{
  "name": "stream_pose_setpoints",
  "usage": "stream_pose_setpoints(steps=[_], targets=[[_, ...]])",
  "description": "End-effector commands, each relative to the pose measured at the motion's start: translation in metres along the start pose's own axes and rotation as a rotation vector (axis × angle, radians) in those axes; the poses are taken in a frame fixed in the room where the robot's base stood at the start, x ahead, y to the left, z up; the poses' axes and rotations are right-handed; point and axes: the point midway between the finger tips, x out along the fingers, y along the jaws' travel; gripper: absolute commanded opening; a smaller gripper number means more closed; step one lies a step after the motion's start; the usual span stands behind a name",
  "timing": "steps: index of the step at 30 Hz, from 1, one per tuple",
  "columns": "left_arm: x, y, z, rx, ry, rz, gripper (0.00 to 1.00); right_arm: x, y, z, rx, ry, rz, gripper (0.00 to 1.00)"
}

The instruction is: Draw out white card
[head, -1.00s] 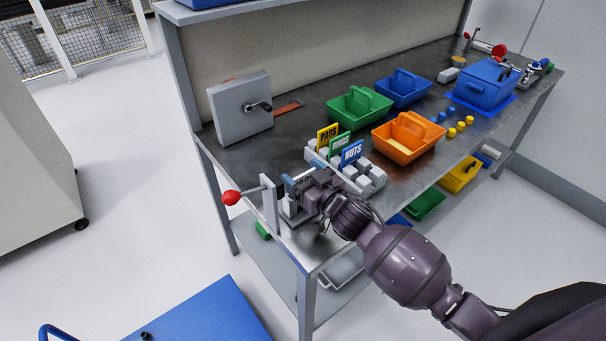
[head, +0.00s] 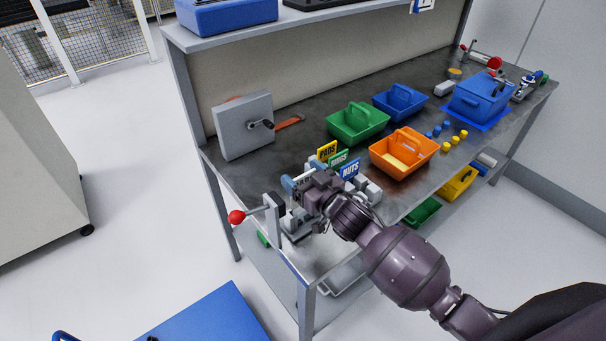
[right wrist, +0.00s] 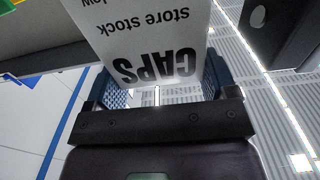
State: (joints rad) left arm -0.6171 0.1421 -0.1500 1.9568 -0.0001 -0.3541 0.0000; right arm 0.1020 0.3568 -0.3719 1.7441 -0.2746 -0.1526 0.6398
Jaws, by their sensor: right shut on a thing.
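The white card (right wrist: 150,40) shows large in the right wrist view, with the upside-down black words "CAPS" and "store stock" on it. My right gripper (right wrist: 158,85) is shut on the card, one blue pad at each side of it. In the head view my right gripper (head: 296,184) is above the near left end of the bench, over the grey card rack (head: 370,192) and close to the red-knobbed fixture. My gripper and wrist hide part of the rack and most of the card there. My left gripper is not in view.
A clamp fixture with a red knob (head: 236,217) stands at the bench's left end. Yellow, green and blue label cards (head: 349,169) stand in the rack. Green (head: 358,123), orange (head: 403,153) and blue (head: 400,102) bins are behind. A grey box with a crank (head: 243,125) stands at back left.

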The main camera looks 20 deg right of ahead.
Motion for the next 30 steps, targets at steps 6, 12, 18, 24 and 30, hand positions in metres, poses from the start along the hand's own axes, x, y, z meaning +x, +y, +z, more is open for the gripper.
stream_pose_setpoints(steps=[6,12,18,24,30], targets=[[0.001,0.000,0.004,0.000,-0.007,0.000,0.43,0.000,0.000,0.001,0.000,0.000,0.000,0.50],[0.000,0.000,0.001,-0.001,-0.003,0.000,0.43,0.000,0.000,-0.009,-0.001,0.001,0.000,0.50],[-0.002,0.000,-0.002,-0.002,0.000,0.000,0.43,0.000,0.000,-0.026,-0.001,0.002,0.000,0.50],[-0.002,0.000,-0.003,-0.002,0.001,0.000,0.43,0.000,0.000,-0.042,-0.002,0.002,0.000,0.50],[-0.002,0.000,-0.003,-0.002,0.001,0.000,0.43,0.000,0.000,-0.057,0.000,0.002,0.000,0.50]])
